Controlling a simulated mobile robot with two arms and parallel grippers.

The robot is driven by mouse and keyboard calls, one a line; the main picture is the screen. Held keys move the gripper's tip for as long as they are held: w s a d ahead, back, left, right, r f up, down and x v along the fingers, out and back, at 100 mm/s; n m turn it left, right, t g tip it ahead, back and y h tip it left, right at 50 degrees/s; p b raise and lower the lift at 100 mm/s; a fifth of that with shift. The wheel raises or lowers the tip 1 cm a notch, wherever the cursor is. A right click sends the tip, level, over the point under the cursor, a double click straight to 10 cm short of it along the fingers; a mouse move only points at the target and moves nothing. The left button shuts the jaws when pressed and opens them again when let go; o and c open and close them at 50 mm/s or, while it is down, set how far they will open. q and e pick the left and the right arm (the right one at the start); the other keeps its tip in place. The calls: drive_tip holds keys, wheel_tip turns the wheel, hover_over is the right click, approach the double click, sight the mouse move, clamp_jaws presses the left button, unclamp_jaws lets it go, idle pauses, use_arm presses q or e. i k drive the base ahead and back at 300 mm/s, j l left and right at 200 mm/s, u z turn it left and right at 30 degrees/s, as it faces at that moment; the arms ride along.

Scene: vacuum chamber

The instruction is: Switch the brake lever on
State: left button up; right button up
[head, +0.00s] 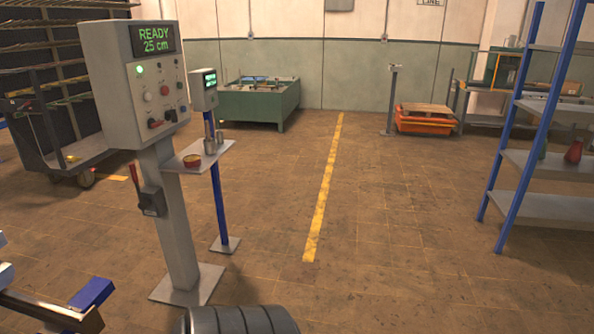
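The likely brake lever (135,178) has a red handle and is mounted on a dark box (153,203) on the left side of the grey control post (177,225). The handle points up and slightly left. Its on or off marking is too small to read. The control box (112,88) on top of the post has a green display reading "READY 25 cm", a lit green lamp, and several knobs and switches, including a red-handled one (154,124). No gripper can be made out in the head view, and nothing touches the lever.
A small shelf (205,160) with metal cylinders and a round tin juts right from the post. A second blue post (219,200) stands behind. Blue and metal parts (92,293) and a dark ribbed object (232,322) fill the near foreground. The middle floor is clear.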

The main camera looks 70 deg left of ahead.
sight(144, 203)
drive_tip(key=u, duration=3.4)
drive_tip(key=i+j+z, duration=0.1)
drive_tip(key=i+j, duration=0.45)
drive_tip(key=i, duration=0.25)
drive_tip(key=i+j, duration=0.6)
drive_tip(key=i, duration=0.25)
drive_tip(key=i+j+z, duration=0.15)
drive_tip(key=i+j, duration=0.45)
drive_tip(key=i, duration=0.2)
